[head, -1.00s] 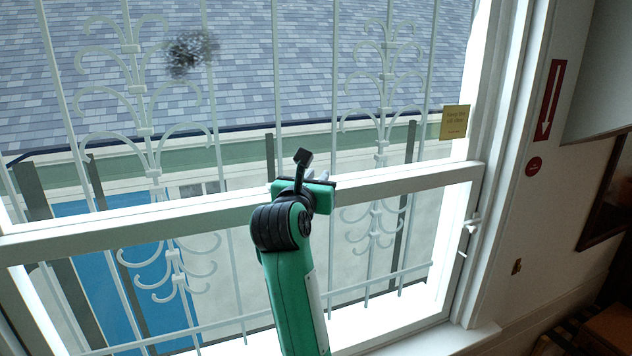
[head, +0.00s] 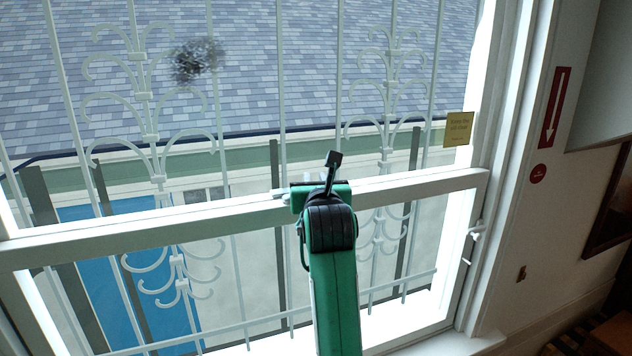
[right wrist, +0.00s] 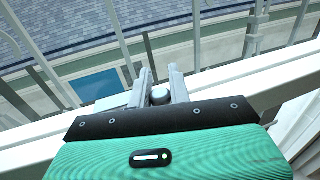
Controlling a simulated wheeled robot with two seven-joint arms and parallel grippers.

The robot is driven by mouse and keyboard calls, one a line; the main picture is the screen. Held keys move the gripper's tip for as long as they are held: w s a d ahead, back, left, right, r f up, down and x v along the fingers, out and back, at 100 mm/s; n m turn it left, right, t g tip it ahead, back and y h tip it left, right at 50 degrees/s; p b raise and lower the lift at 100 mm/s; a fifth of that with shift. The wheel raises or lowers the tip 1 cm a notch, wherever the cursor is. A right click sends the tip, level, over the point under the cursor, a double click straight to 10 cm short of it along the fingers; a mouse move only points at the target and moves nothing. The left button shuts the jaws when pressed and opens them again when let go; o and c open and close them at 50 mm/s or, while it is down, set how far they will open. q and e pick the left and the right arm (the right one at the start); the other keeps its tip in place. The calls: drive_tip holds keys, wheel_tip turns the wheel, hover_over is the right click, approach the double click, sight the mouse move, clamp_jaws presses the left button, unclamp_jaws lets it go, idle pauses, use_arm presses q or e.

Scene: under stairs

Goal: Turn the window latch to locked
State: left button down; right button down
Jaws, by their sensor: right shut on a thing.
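The window latch sits on top of the white rail across the middle of the window. In the head view a small pale part of the latch (head: 281,195) shows just left of my right gripper, and the rest is hidden behind the gripper. In the right wrist view the latch's rounded grey piece (right wrist: 160,97) lies between the two grey fingers of my right gripper (right wrist: 161,78). The fingers are shut on the latch. In the head view my green right gripper (head: 318,186) is at the rail. My left gripper is not in view.
The white window rail (head: 130,229) spans the view, with white iron bars (head: 150,125) outside the glass. A yellow note (head: 459,129) is on the glass at right. The sill (head: 440,345) is clear.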

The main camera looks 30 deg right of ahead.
drive_tip(key=c, duration=1.3)
unclamp_jaws()
drive_tip(key=shift+w+f, duration=0.1)
drive_tip(key=shift+w, duration=0.05)
drive_tip(key=b+v, duration=0.6)
drive_tip(key=v, duration=0.7)
drive_tip(key=shift+s+b, duration=0.3)
drive_tip(key=shift+b, duration=0.1)
drive_tip(key=shift+s+a, duration=0.1)
drive_tip(key=shift+f, duration=0.1)
